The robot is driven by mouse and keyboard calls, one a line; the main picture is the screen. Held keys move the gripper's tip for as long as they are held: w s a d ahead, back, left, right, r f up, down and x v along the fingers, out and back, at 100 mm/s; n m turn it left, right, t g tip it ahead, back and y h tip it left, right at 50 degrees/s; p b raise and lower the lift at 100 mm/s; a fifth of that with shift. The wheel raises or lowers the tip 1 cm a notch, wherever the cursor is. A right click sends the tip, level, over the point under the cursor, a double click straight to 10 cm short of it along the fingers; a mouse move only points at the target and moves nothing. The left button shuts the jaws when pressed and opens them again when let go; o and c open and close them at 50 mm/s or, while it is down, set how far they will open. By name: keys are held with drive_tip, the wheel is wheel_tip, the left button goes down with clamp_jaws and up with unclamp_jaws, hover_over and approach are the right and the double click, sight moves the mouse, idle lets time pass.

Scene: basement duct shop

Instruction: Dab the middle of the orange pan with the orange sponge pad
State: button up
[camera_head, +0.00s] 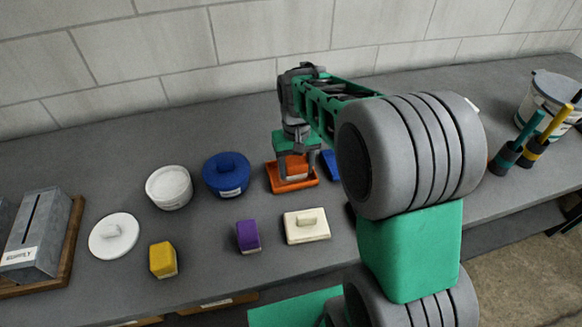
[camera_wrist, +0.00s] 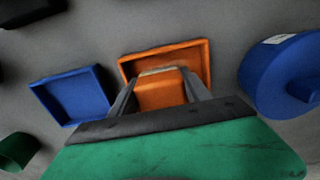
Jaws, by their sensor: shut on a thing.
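The orange pan (camera_wrist: 185,53) is a shallow rectangular tray on the grey counter. In the head view the orange pan (camera_head: 309,182) shows under my gripper. My gripper (camera_wrist: 159,84) is shut on the orange sponge pad (camera_wrist: 160,93), with one finger on each side of it. In the head view the sponge pad (camera_head: 296,169) is between the fingers, over the pan. The fingers partly hide the pad and the pan's near part. I cannot tell whether the pad touches the pan's floor.
A blue pan (camera_wrist: 72,97) lies beside the orange pan, and a blue round lidded pot (camera_head: 226,174) stands on the other side.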

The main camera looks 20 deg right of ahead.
sight(293, 163)
drive_tip(key=shift+d, duration=0.4)
drive_tip(key=shift+a+f, duration=0.1)
drive_tip(key=shift+a, duration=1.5)
drive_tip(key=shift+d+p, duration=0.35)
drive_tip(key=shift+d, duration=1.25)
drive_tip(key=shift+a, duration=1.65)
drive_tip(key=shift+d, duration=0.85)
drive_tip(key=shift+r+p, duration=3.1)
drive_tip(key=shift+r, duration=0.9)
